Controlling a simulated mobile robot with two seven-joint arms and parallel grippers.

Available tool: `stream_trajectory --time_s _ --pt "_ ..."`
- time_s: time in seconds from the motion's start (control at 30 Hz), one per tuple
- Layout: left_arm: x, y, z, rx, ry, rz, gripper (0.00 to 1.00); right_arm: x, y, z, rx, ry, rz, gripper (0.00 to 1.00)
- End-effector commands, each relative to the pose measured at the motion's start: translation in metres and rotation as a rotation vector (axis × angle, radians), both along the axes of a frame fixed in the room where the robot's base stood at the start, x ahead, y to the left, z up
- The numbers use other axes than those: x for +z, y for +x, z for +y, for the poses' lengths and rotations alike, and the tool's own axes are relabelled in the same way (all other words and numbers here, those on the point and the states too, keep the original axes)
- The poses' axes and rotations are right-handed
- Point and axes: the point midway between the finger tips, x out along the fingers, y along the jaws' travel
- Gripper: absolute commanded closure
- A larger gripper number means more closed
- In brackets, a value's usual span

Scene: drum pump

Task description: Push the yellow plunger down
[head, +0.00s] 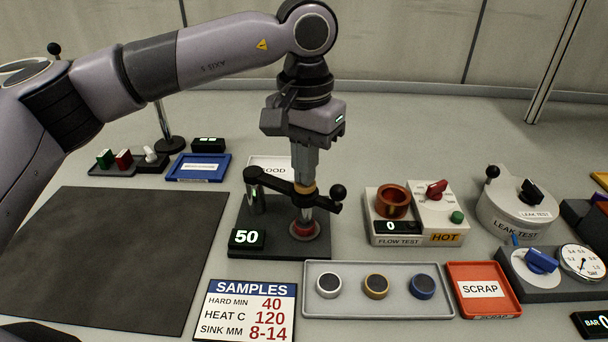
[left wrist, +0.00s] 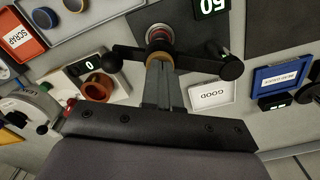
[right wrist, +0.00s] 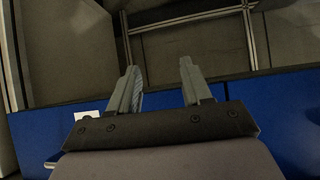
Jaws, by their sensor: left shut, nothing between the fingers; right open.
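The yellow plunger (head: 306,190) shows in the head view as a small yellow band on the press in the middle of the bench. My left gripper (head: 305,176) is shut and empty, pointing straight down right above it; its fingertips look to be at the plunger's top, but I cannot tell if they touch. In the left wrist view the shut fingers (left wrist: 160,72) reach over the press and largely hide the plunger. Under it a red-rimmed round seat stands on the dark base (head: 262,240). My right gripper (right wrist: 160,70) is open and empty, away from the bench items.
Black arms with a ball knob (head: 338,191) flank the press. A display (head: 247,238) reads 50. In front are a grey tray (head: 350,309) with three round pieces, a red scrap tray (head: 485,311) and a samples sign (head: 250,310). The flow test unit (head: 398,241) stands to the right.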

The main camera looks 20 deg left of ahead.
Motion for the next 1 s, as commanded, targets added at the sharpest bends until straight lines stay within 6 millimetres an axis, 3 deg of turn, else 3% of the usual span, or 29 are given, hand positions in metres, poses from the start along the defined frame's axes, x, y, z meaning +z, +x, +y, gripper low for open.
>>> stream_trajectory --time_s 0.33,1.0 --pt "0.006 0.0 0.0 0.0 0.0 0.002 1.0 0.005 0.0 0.0 0.0 0.0 0.0 0.51" --pt "0.06 0.0 0.0 0.0 0.001 0.001 1.0 0.047 0.0 0.0 0.0 0.0 0.001 0.51"
